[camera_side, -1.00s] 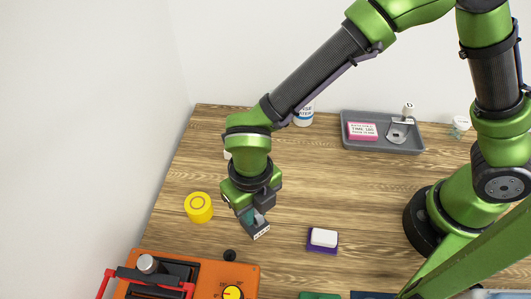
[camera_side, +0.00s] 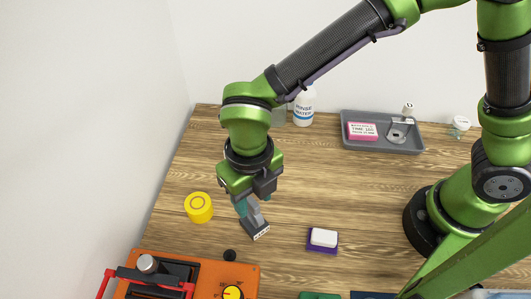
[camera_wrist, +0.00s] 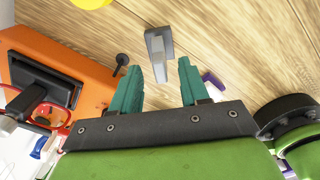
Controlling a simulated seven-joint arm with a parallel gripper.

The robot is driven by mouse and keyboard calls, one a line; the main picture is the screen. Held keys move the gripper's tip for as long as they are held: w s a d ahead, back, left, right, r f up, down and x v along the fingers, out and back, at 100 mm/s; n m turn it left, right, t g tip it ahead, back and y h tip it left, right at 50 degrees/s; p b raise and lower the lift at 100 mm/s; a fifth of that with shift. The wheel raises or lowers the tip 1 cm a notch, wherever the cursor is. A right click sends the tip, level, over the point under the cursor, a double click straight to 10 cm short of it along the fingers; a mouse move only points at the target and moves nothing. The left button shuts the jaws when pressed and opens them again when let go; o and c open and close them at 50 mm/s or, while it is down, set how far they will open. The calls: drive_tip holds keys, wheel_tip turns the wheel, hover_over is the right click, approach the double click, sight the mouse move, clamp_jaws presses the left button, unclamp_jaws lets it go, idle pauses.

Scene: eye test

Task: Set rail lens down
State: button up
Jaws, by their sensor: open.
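The rail lens, as I take it, is a small grey piece (camera_side: 256,221) with an upright part and a white printed label at its base. It stands on the wooden table near the middle of the side view. In the wrist view the grey piece (camera_wrist: 158,50) lies ahead of the fingertips, with a pale upright part. My gripper (camera_side: 251,206) is just above and behind it in the side view. Its teal fingers (camera_wrist: 159,78) are spread apart in the wrist view with nothing clamped between them. Whether a finger still touches the piece is unclear.
A yellow round pot (camera_side: 198,208) is left of the gripper. A small black knob (camera_side: 229,255) and an orange device (camera_side: 245,276) are in front. A white block (camera_side: 323,237) on a purple base is to the right. A grey tray (camera_side: 383,147) and a bottle (camera_side: 303,108) stand behind.

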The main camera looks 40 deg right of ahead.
wheel_tip(320, 180, up, 7)
drive_tip(key=shift+r, duration=0.1)
drive_tip(key=s+d+r+n+t+y, duration=0.1)
drive_tip(key=d+r+n+t, duration=0.2)
drive_tip(key=d+n, duration=1)
drive_tip(key=s+d+r+n+t+y, duration=0.1)
drive_tip(key=d+r+n+t, duration=0.3)
drive_tip(key=d+n, duration=1)
drive_tip(key=r+n, duration=0.1)
drive_tip(key=n, duration=0.3)
drive_tip(key=shift+s+d+r+n, duration=0.15)
drive_tip(key=shift+s+r+n, duration=0.1)
drive_tip(key=shift+n, duration=0.15)
